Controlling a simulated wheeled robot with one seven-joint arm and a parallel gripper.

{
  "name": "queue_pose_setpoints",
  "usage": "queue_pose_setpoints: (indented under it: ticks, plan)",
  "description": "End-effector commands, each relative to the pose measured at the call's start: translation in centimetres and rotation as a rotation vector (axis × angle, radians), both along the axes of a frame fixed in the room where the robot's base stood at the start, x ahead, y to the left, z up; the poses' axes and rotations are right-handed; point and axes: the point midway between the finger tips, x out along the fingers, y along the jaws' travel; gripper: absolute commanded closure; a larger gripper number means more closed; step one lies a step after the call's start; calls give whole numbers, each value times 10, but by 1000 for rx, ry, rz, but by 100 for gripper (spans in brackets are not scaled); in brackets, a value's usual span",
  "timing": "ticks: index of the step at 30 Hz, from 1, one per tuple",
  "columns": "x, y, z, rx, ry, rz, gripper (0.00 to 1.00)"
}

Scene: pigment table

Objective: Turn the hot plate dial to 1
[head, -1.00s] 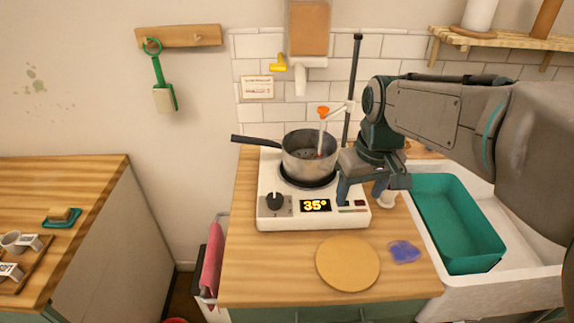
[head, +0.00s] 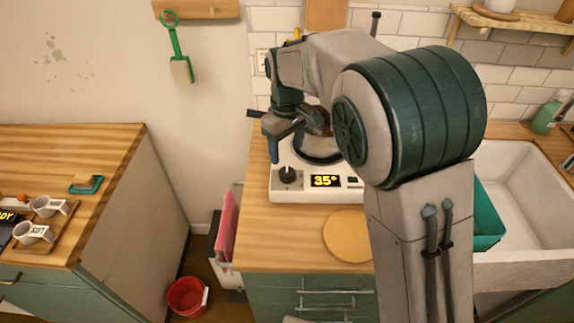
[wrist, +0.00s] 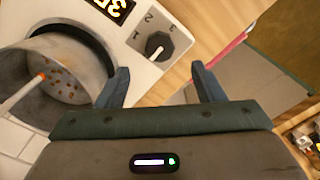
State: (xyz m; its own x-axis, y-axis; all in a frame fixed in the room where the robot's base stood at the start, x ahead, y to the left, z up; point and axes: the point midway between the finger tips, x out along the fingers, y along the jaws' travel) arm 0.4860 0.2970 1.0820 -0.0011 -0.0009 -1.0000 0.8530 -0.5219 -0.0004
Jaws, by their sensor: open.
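The hot plate (head: 290,196) is white and stands on the wooden counter; its display (head: 326,181) reads 35°. Its black dial (head: 287,175) is at the front left. In the wrist view the dial (wrist: 158,46) sits beyond and between my fingertips, with the marks 1, 2 and 3 around it. My gripper (wrist: 160,69) is open and empty, not touching the dial. In the head view my gripper (head: 284,145) is above and behind the dial, partly hidden by my arm.
A steel pot (wrist: 62,75) with a thermometer-like rod stands on the plate, close beside one finger. A round board (head: 347,236) lies in front. A pink towel (head: 229,228) hangs at the counter's left. A teal basin (head: 488,222) is at the right.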

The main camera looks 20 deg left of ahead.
Motion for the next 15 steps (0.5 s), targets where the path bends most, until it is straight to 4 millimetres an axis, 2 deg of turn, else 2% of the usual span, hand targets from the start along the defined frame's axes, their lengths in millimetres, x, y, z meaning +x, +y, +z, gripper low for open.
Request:
queue_pose_setpoints:
  ticks: [6,10,15]
  plan:
    - [-1,0,-43,-3,3,0,38]
    - [0,0,-61,-2,1,0,38]
    - [0,0,-72,1,-1,-1,38]
